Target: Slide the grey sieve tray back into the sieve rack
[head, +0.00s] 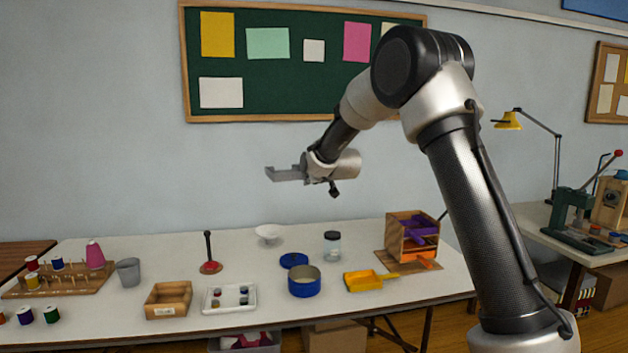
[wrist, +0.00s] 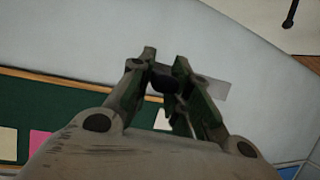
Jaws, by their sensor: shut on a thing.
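My gripper (head: 306,168) is raised high above the table, in front of the wall, and points left in the head view. It is shut on the grey sieve tray (head: 284,174), which sticks out to the left, roughly level. In the wrist view the fingers of my gripper (wrist: 164,72) close on a dark piece, and a grey patch right of them may be part of the tray. The wooden sieve rack (head: 394,232) stands at the table's right, well below and right of the gripper. Purple and orange trays show in it, the orange one sticking out in front.
A yellow tray (head: 368,281) lies in front of the rack. A blue tin (head: 304,288), a glass jar (head: 332,245) and a white bowl (head: 268,233) stand mid-table. A wooden box (head: 167,312) and a white tray (head: 206,301) are farther left. The air around the gripper is clear.

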